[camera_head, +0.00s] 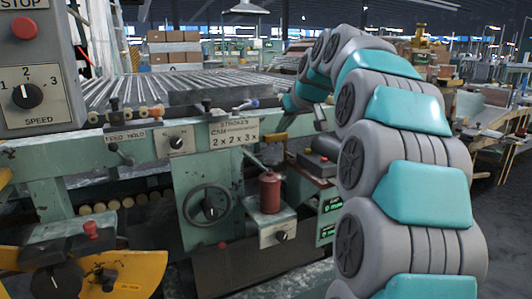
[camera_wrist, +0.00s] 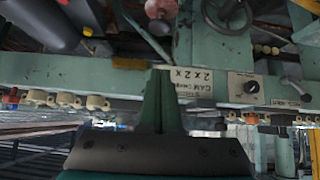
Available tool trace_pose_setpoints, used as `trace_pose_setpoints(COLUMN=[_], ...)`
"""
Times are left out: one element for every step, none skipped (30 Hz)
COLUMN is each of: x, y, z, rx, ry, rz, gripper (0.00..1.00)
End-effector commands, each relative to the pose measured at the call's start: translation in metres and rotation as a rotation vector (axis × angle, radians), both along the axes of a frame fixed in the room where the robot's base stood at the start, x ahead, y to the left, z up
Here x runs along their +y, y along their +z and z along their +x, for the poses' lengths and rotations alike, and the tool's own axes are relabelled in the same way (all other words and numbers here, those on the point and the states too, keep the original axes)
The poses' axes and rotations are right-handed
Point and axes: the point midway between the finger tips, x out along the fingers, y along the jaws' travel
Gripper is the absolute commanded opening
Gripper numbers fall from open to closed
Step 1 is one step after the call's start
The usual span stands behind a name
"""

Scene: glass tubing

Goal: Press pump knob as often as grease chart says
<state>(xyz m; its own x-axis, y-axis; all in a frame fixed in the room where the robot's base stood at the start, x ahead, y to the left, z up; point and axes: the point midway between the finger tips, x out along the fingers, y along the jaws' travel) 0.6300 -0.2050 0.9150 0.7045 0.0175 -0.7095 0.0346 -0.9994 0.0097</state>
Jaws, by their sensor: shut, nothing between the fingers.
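The grease chart (camera_head: 234,132) is a white plate on the green machine's front rail. It reads "STROKES", "CAM" and "2 x 2 x 3 x"; it also shows upside down in the wrist view (camera_wrist: 193,82), partly covered by my fingers. A red cylindrical pump body (camera_head: 270,193) stands upright on a grey box below and right of the chart, with a lever (camera_head: 254,160) slanting at its top. A round red top (camera_wrist: 160,8) shows at the wrist view's upper edge. My gripper (camera_wrist: 158,72) is shut and empty, in front of the rail and apart from the red top.
A handwheel (camera_head: 208,206) is left of the pump, and a black knob (camera_head: 282,236) is on the pump's box. A control box (camera_head: 38,65) with a red stop button and speed dial stands at upper left. Rollers (camera_head: 150,88) lie behind the rail.

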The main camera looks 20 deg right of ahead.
Motion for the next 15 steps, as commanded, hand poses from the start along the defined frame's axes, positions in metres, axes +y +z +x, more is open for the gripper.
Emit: trace_pose_setpoints(x=[-0.0015,-0.0017,-0.0017,-0.0016,-0.0014,-0.0013,-0.0012,-0.0011,-0.0011,-0.001,-0.001,-0.0008,-0.0007,-0.0008,-0.0007], y=[0.0009,0.0011,0.0011,0.001,0.0009,0.0009,0.0009,0.0009,0.0007,0.0005,0.0001,-0.0011,-0.0025,-0.0043,-0.0073], z=[0.0006,0.0008,0.0008,0.0008,0.0007,0.0007,0.0005,0.0006,0.0006,0.0008,0.0012,0.0023,0.0036,0.0052,0.0081], rx=[-0.002,-0.003,-0.003,-0.003,-0.003,-0.003,-0.003,-0.002,-0.002,-0.002,-0.002,-0.001,-0.001,0.0,0.0], ry=[-0.001,-0.001,-0.001,-0.001,-0.001,-0.001,0.0,0.0,-0.001,-0.001,-0.001,-0.001,-0.001,-0.001,-0.001], rz=[-0.001,-0.001,-0.001,-0.001,-0.001,-0.002,-0.001,-0.001,-0.001,-0.001,-0.001,-0.001,-0.001,-0.001,-0.001], gripper=[0.0,0.0,0.0,0.0,0.0,0.0,0.0,0.0,0.0,0.0,0.0,0.0,0.0,0.0,0.0])
